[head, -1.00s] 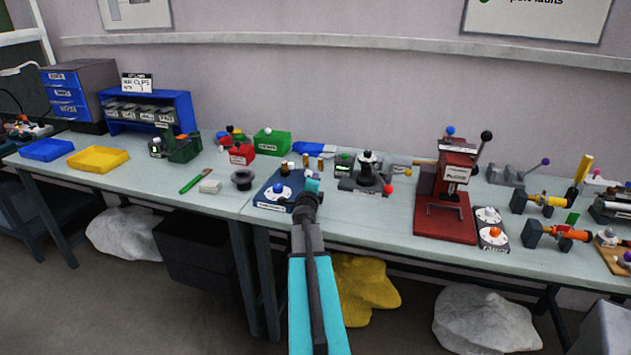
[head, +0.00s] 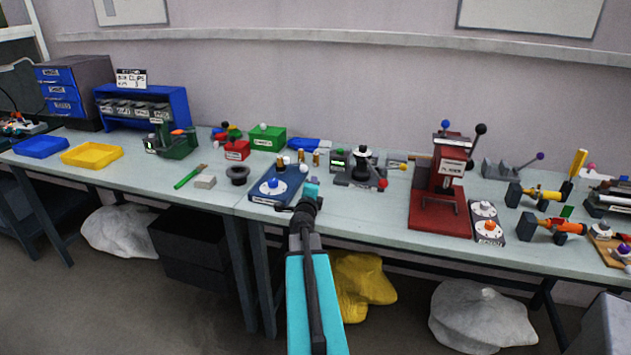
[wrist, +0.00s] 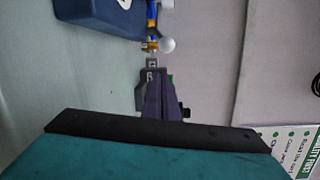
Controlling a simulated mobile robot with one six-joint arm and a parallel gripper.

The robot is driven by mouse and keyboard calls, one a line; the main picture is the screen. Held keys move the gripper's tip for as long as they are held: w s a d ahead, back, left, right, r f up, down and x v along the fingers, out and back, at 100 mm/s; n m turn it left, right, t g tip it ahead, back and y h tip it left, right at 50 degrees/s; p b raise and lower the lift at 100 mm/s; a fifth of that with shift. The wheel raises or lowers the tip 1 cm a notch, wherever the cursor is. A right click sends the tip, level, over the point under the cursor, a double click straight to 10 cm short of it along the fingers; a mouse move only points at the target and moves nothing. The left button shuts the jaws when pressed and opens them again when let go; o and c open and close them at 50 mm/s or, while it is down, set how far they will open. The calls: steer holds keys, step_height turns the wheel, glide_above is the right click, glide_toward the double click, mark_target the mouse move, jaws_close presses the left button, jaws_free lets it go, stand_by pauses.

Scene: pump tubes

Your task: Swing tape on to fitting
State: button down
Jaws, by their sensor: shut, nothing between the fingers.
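My gripper (wrist: 152,64) is shut and empty in the wrist view, its tips just short of a small brass-coloured piece with a white ball (wrist: 166,45). Whether they touch I cannot tell. In the head view my wrist (head: 311,190) is over the bench's front edge, by the right side of a blue base with a dial (head: 275,187), and hides the fingertips. This base (wrist: 105,18) is at the upper left of the wrist view. Small brass fittings (head: 316,158) stand behind it. I cannot clearly make out which piece is the tape.
A black-knobbed fixture (head: 362,165) stands close to the right of the fittings, then a red press (head: 441,205). A black flanged cup (head: 238,175) and a white block (head: 205,182) are to the left.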

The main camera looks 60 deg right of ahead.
steer(key=shift+s+a+r, duration=0.1)
steer(key=shift+s+a, duration=0.1)
steer(key=shift+a, duration=0.75)
steer(key=shift+s+a+r, duration=0.1)
steer(key=shift+s+a, duration=0.05)
steer(key=shift+a, duration=0.8)
steer(key=shift+s+f, duration=0.1)
steer(key=shift+f, duration=0.05)
